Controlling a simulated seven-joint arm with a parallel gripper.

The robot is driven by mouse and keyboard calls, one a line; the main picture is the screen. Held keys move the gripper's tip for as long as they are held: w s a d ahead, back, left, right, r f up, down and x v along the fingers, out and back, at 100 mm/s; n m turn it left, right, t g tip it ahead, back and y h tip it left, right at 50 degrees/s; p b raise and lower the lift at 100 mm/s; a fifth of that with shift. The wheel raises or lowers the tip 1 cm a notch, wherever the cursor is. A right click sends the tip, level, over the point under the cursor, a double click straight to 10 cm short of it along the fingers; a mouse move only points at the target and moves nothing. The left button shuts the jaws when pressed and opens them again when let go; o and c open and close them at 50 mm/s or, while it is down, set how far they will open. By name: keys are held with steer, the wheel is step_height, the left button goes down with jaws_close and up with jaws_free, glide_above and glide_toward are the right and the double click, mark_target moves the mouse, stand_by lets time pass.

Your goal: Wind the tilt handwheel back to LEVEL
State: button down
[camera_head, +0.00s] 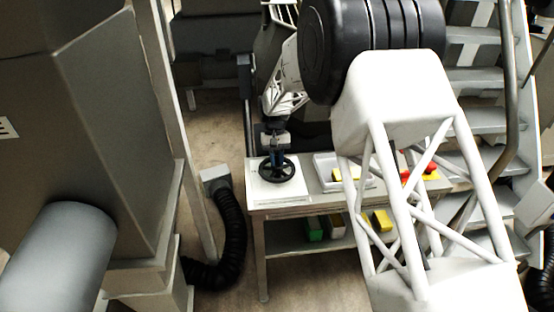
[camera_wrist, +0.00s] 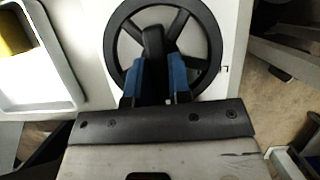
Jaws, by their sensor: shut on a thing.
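The black spoked tilt handwheel (camera_head: 277,170) lies flat on a white panel (camera_head: 262,188) at the left end of the bench. It also shows in the wrist view (camera_wrist: 209,40), with its hub and upright black handle (camera_wrist: 153,42) near the middle. My gripper (camera_head: 277,154) points down over the wheel from above. In the wrist view, the two blue fingertips (camera_wrist: 161,75) are shut on the black handle, one on each side. The fingers and palm hide the near part of the rim. I cannot read any LEVEL mark.
A grey-white tray (camera_head: 322,170) with a yellow object stands right of the wheel. Red and yellow things (camera_head: 431,170) lie further right. Green and yellow boxes sit on the lower shelf (camera_head: 290,252). A black hose (camera_head: 236,225) runs left of the bench, with stairs (camera_head: 487,120) at right.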

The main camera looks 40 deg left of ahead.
steer(key=shift+n, duration=0.4)
steer(key=c, duration=1)
jaws_free()
steer(key=shift+c, duration=0.2)
steer(key=shift+r, duration=0.1)
steer(key=v, duration=0.7)
steer(key=shift+a+r, duration=0.2)
steer(key=shift+r, duration=0.1)
